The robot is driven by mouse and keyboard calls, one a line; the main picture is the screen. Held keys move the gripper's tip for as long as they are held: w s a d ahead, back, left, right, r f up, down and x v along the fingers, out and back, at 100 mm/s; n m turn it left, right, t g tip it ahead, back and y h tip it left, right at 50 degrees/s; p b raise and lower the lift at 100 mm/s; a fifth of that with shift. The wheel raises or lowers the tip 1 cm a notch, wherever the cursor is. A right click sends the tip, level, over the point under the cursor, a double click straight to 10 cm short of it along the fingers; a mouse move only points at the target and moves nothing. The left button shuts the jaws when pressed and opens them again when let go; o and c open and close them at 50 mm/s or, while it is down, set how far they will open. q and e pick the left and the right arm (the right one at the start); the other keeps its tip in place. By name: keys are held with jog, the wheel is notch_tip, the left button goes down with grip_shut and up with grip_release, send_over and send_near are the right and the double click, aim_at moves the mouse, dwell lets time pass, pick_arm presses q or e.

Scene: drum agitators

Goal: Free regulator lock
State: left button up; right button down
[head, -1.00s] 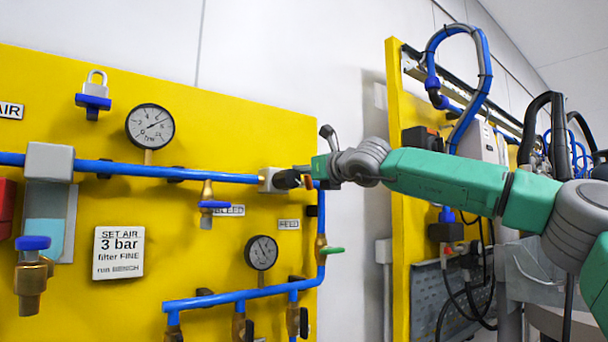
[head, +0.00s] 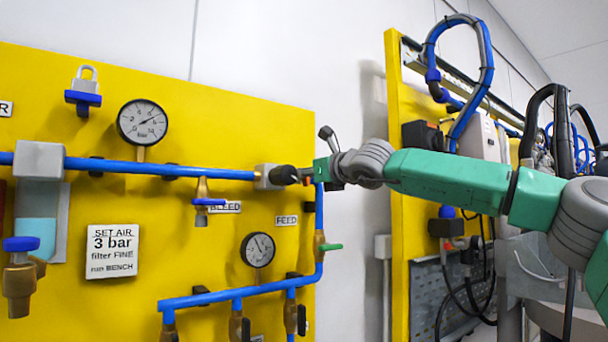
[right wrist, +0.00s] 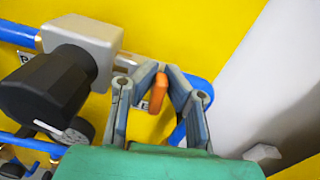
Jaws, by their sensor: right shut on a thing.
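The regulator is a grey block (head: 267,177) with a black knob (head: 284,175) at the right end of the upper blue pipe. In the right wrist view the regulator block (right wrist: 82,40) and its large black knob (right wrist: 48,85) are at the left. An orange tab (right wrist: 158,92), which looks like the lock, stands between the fingers of my right gripper (right wrist: 160,78). My right gripper (head: 308,174) is beside the knob in the head view and is shut on the orange tab. My left gripper is not in view.
A pressure gauge (head: 142,122), a padlock on a blue valve (head: 83,88) and a bleed valve (head: 203,202) are on the yellow board. A lower gauge (head: 258,250) and a green-handled valve (head: 329,247) sit below the regulator. White wall lies right of the board.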

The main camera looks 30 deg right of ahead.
jog(key=n+p, duration=0.2)
jog(key=n, duration=0.1)
jog(key=shift+s+a+r, duration=0.1)
jog(key=shift+a+r, duration=0.1)
jog(key=n+p, duration=0.1)
jog(key=n, duration=0.3)
jog(key=f+n+p, duration=0.1)
jog(key=n, duration=0.3)
jog(key=a+f+n+p, duration=0.1)
jog(key=n, duration=0.3)
jog(key=shift+f+n, duration=0.25)
jog(key=shift+n, duration=0.65)
jog(key=shift+f, duration=0.15)
jog(key=c, duration=1.8)
grip_release()
jog(key=shift+o, duration=1)
jog(key=shift+s+r, duration=0.15)
jog(key=shift+r, duration=0.25)
